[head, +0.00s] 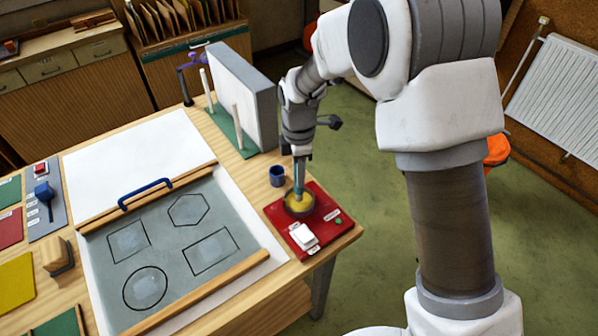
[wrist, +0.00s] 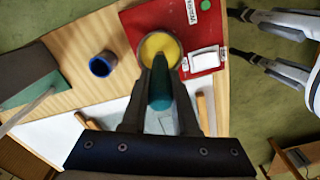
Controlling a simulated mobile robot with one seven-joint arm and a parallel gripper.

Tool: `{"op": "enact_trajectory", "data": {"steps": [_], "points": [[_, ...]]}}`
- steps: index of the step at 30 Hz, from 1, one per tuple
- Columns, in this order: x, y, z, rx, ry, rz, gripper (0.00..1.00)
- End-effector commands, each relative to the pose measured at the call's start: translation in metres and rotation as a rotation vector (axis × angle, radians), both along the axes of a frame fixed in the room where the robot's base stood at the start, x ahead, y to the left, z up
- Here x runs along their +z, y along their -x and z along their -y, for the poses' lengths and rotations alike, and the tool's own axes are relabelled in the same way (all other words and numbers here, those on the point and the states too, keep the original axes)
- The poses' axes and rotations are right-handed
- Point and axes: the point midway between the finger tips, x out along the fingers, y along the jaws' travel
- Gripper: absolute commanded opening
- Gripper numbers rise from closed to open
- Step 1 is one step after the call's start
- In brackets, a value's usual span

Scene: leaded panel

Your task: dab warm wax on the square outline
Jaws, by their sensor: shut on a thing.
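My gripper (head: 299,160) is shut on a teal dabber (wrist: 160,85), which points down into a small round pot of yellow wax (head: 299,203). The pot also shows in the wrist view (wrist: 160,45); the dabber's tip is at or in the wax, and I cannot tell how deep. The pot stands on a red warmer plate (head: 323,210). In the head view the grey glass panel (head: 165,245) lies to the left. It bears a square outline (head: 128,242) at its upper left, a hexagon (head: 188,210), a rectangle (head: 210,251) and a circle (head: 145,288). Paler patches show inside the outlines.
A blue cup (head: 277,176) stands just behind the red plate, which has a white switch (head: 304,237). A blue handle (head: 145,194) rises at the panel's back edge. A grey upright block (head: 243,95) on a green base stands behind. White paper (head: 135,155) lies clear.

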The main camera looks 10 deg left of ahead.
Motion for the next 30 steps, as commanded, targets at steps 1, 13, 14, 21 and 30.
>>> {"op": "enact_trajectory", "data": {"steps": [1, 13, 14, 21, 30], "points": [[-0.0013, 0.0, 0.0, 0.0, 0.0, 0.0, 0.0], [-0.0062, 0.0001, 0.0, 0.0, 0.0, 0.0, 0.0], [-0.0066, 0.0001, 0.0, 0.0, 0.0, -0.001, 0.0], [-0.0095, 0.0001, 0.0, 0.0, 0.0, 0.0, 0.0], [-0.009, 0.0, 0.0001, 0.0, 0.0, 0.0, 0.0]]}}
